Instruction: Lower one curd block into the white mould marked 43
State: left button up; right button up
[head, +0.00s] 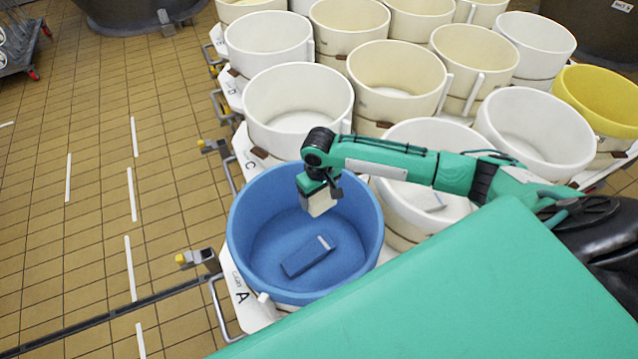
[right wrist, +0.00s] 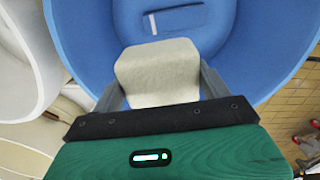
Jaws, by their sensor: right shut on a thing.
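My right gripper (head: 319,192) is shut on a cream curd block (head: 321,206). It holds the block over the blue mould (head: 238,232), near its far side. In the right wrist view the curd block (right wrist: 158,66) sits between the two grey fingers, with the blue mould (right wrist: 85,35) beyond it. White moulds stand behind and beside the blue one, such as one just behind it (head: 262,105) and one partly under my arm (head: 392,222). I cannot read a 43 on any of them. My left gripper is not in view.
A blue-and-white item (head: 307,256) lies on the blue mould's floor; a small grey-white one (head: 432,202) lies in the white mould beside it. Cream moulds (head: 397,65) and a yellow mould (head: 598,92) crowd the right. Tiled floor (head: 100,180) is open at left.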

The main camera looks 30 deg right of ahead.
jog(key=shift+w+f+b, duration=0.15)
jog(key=shift+f+b, duration=1.95)
jog(key=shift+b, duration=0.75)
jog(key=shift+f, duration=0.25)
jog(key=shift+f+b, duration=4.5)
jog(key=shift+f, duration=7.05)
jog(key=shift+f+b, duration=0.6)
jog(key=shift+f, duration=0.3)
